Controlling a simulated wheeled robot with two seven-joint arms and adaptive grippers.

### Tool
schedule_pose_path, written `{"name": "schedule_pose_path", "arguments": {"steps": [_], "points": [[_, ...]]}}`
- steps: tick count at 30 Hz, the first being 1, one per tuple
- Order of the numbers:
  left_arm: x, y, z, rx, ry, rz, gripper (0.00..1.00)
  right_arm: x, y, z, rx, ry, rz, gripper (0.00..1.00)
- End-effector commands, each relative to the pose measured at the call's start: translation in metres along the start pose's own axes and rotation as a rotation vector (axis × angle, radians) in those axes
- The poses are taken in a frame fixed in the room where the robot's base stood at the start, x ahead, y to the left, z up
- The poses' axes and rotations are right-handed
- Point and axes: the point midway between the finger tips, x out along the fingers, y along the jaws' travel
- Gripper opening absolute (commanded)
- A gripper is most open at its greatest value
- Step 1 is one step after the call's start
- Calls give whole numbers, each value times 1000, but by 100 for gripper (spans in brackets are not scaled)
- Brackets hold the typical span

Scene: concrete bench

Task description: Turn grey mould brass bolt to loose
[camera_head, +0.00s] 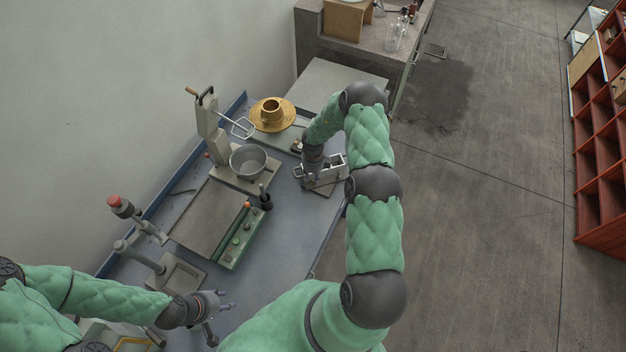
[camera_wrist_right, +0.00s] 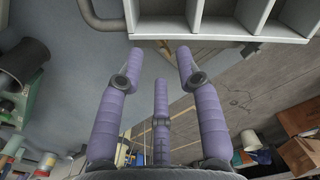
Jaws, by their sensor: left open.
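A grey mould (camera_head: 333,168) with open compartments sits on a dark plate on the blue-grey bench. In the right wrist view, its pale divided wall (camera_wrist_right: 230,36) crosses the top, beyond the fingertips. A grey bent handle or pipe (camera_wrist_right: 95,15) shows at its left. My left gripper (camera_head: 226,301) is open and empty, low over the bench's near part.
A grey pot (camera_head: 248,160) stands on a stand left of the mould, with a brass ring piece (camera_head: 272,115) behind. A green control box (camera_head: 238,240) and red-topped post (camera_head: 118,203) stand nearer. Red shelves (camera_head: 600,170) are far right. The floor between is clear.

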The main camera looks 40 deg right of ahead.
Motion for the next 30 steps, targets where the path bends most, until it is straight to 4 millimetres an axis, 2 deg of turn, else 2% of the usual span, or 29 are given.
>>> {"name": "schedule_pose_path", "arguments": {"steps": [3, 9, 20, 21, 24, 30], "points": [[-1, 0, 0, 0, 1, 0, 42, 18, 0, 0, 1, 1, 1, 35], [-1, 0, 0, 0, 1, 0, 42, 34, 0, 0, -1, 0, -1, 35], [-1, 0, 0, 0, 1, 0, 42, 39, 0, 0, 0, -1, -1, 35], [-1, 0, 0, 0, 1, 0, 42, 39, 0, 0, 0, -1, -1, 30], [-1, 0, 0, 0, 1, 0, 42, 39, 0, 0, 0, -1, -1, 2], [-1, 0, 0, 0, 1, 0, 42, 39, 0, 0, 0, -1, -1, 0]]}}
